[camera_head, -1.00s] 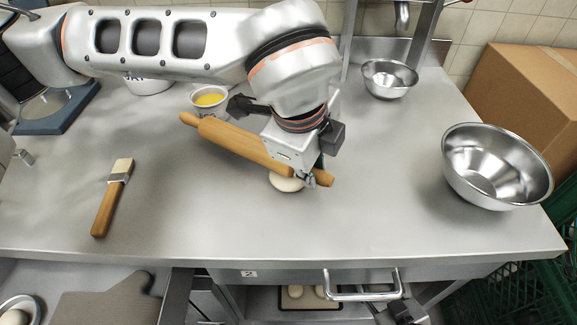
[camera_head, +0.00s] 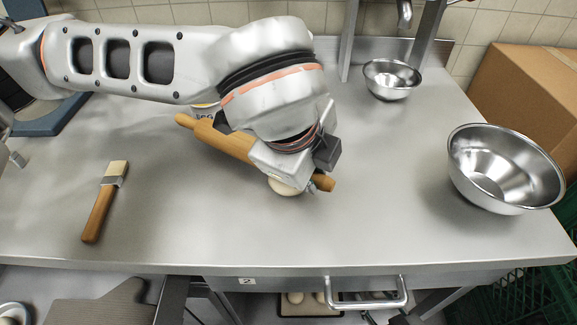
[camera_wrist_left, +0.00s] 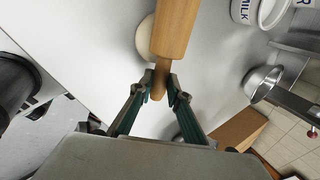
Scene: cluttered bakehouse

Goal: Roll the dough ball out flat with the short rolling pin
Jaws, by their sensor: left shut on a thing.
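The short rolling pin (camera_head: 228,143) is pale wood and lies diagonally over the steel table. My left gripper (camera_head: 312,182) is shut on its near right handle, as the left wrist view (camera_wrist_left: 161,82) also shows. The pale dough ball (camera_head: 284,188) is on the table under the pin near that end. It looks rounded, and the pin and gripper hide part of it. In the left wrist view the dough (camera_wrist_left: 144,40) bulges out beside the pin (camera_wrist_left: 178,25). A dark piece at the bottom edge of the head view looks like part of my right gripper (camera_head: 400,317); its fingers are unclear.
A brush (camera_head: 103,205) lies at left. A small steel bowl (camera_head: 391,80) and a large one (camera_head: 505,170) stand at right, near a cardboard box (camera_head: 527,95). A white tub (camera_head: 205,110) is mostly hidden behind my arm. The table's front middle is clear.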

